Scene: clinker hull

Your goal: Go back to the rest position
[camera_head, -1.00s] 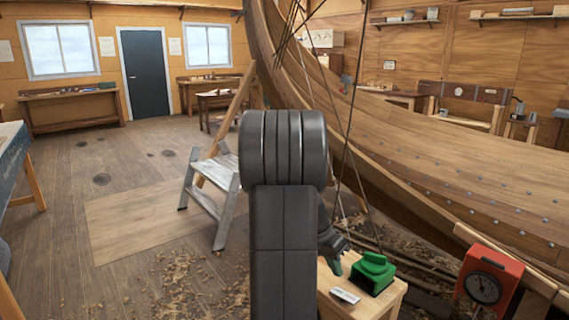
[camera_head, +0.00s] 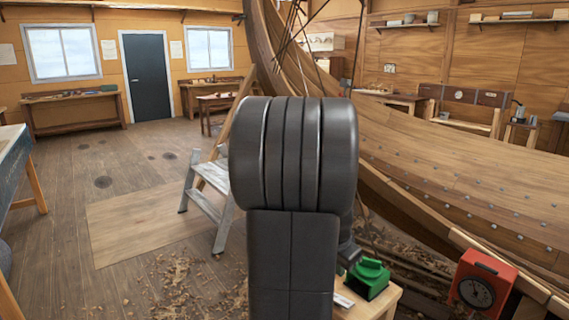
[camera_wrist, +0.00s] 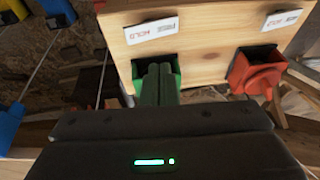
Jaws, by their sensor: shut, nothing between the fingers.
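My gripper (camera_wrist: 160,84) shows in the wrist view with its two fingers together and nothing between them. The fingers overlap the open green box (camera_wrist: 174,65) in the picture; I cannot tell how far apart they are. In the head view my own arm fills the middle and hides the gripper; only a dark part of the wrist shows beside it. The green box (camera_head: 371,280) also shows there, on a small wooden stand (camera_head: 385,303), partly covered by my arm.
A red box with a dial (camera_head: 482,285) stands at the lower right; a red box (camera_wrist: 256,70) shows in the wrist view. A grey step stool (camera_head: 208,200) stands left of my arm. The clinker hull (camera_head: 440,165) fills the right. The left floor is mostly clear.

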